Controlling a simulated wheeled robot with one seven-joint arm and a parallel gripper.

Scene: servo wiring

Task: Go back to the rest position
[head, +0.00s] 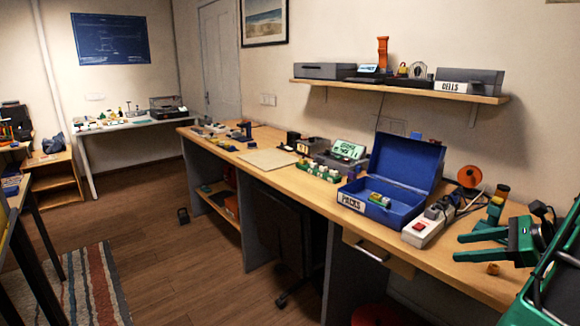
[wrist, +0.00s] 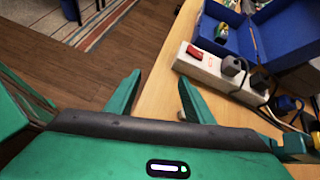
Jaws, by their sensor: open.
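My gripper (head: 482,247) is green, with its two fingers pointing left over the near right end of the workbench (head: 470,277). In the wrist view my gripper (wrist: 155,93) has its fingers apart with nothing between them. Bench edge and floor show beyond the fingers. My gripper is in front of the white power strip (head: 426,225), apart from it. The power strip also shows in the wrist view (wrist: 208,67).
The open blue box (head: 352,205) labelled PACKS holds a small green item. A small brown piece (head: 493,269) lies below my gripper. An orange spool (head: 468,177) stands behind. A shelf (head: 400,88) hangs above the bench.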

